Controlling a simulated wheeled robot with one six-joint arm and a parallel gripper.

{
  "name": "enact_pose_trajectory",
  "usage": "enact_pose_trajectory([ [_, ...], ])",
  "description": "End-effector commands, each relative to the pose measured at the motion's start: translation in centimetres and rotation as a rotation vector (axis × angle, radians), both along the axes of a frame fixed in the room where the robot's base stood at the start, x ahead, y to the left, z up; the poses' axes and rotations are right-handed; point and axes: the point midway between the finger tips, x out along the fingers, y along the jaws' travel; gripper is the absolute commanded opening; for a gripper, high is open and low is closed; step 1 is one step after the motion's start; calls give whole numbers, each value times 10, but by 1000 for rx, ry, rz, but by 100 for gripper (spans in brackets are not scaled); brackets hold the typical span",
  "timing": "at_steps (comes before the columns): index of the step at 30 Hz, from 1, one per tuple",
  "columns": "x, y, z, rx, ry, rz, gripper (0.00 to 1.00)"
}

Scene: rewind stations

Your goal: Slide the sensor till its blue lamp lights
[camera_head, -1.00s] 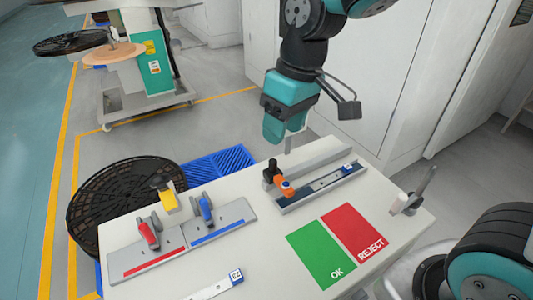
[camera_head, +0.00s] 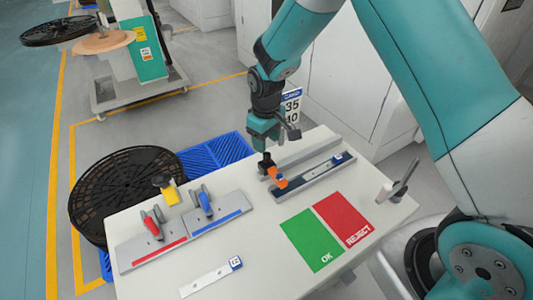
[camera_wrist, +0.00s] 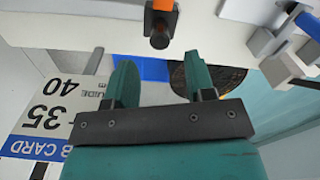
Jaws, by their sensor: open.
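The sensor (camera_head: 278,179) is an orange block with a black part, near the left end of a grey rail (camera_head: 308,180) on the table. A black knob (camera_head: 266,160) stands at its back. In the wrist view the sensor's orange part (camera_wrist: 161,6) is cut off by the top edge, with the black knob (camera_wrist: 159,34) below it. My gripper (camera_head: 265,147) is just above and behind the knob. In the wrist view its open, empty fingers (camera_wrist: 160,78) are apart, with the knob ahead of the gap. I cannot make out whether a lamp is lit.
A web guide card (camera_head: 291,106) stands behind the table. Red (camera_head: 150,226) and blue (camera_head: 205,203) clamps sit on a plate at left. A white strip (camera_head: 205,280) lies in front. Green OK (camera_head: 311,240) and red REJECT (camera_head: 343,218) fields are at right.

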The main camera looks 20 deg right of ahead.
Motion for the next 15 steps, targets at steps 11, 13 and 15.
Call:
enact_pose_trajectory([
  [11,-1,0,-60,0,2,0,50],
  [13,0,0,-64,0,0,0,50],
  [15,0,0,-67,0,-1,0,50],
])
